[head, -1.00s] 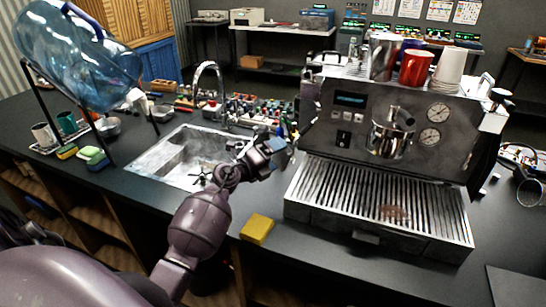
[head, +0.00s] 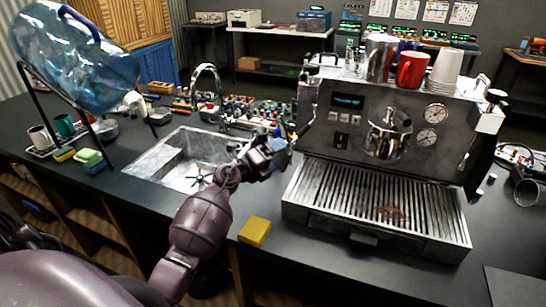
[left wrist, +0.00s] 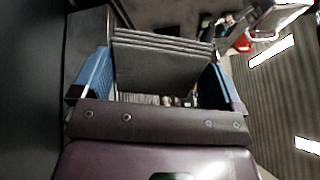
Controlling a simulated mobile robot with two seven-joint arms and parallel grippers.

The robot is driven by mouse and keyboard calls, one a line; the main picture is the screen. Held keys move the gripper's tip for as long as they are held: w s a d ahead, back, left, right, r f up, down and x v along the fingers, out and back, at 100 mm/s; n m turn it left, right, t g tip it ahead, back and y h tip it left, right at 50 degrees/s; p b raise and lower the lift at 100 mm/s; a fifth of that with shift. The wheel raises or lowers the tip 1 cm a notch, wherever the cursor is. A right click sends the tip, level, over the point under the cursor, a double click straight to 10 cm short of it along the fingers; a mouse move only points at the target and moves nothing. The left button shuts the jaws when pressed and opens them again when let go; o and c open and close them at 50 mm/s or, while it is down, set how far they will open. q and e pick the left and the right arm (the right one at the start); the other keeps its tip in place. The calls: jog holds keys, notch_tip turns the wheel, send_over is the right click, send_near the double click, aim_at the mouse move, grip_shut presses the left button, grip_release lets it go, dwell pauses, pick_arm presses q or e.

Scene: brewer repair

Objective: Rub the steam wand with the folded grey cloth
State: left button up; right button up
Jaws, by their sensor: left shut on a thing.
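My left gripper (head: 278,152) is at the left side of the espresso machine (head: 345,140), above the counter between it and the sink. In the left wrist view, its two blue fingers (left wrist: 160,88) are shut on the folded grey cloth (left wrist: 158,70), whose layered edges face up in the picture. A thin tube at the machine's left side (head: 304,128), close to the gripper, looks like the steam wand. I cannot tell whether the cloth touches it. The cloth is mostly hidden by the gripper in the head view. My right gripper is not in view.
A yellow sponge (head: 255,231) lies at the counter's front edge, below my left arm. The sink (head: 180,165) with its tall faucet (head: 207,80) is to the left. Cups (head: 411,70) stand on the machine. A large water bottle (head: 75,60) is on a rack at far left.

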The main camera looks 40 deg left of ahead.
aim_at(286, 161)
pick_arm(q)
jog(key=shift+w+d, duration=0.1)
jog(key=shift+w, duration=0.3)
jog(key=shift+s+d+p, duration=0.2)
jog(key=shift+d+p, duration=0.1)
jog(key=shift+d, duration=0.25)
jog(key=shift+s+d+p, duration=0.15)
jog(key=shift+d+p, duration=0.15)
jog(key=shift+d, duration=0.25)
jog(key=shift+s+d, duration=0.25)
jog(key=shift+d, duration=0.6)
jog(key=shift+w+a+b, duration=0.2)
jog(key=shift+w+a, duration=0.05)
jog(key=shift+a, duration=0.4)
jog(key=shift+w+a+b, duration=0.2)
jog(key=shift+a, duration=0.4)
jog(key=shift+w+a+b, duration=0.2)
jog(key=shift+w+a, duration=0.05)
jog(key=shift+a, duration=0.4)
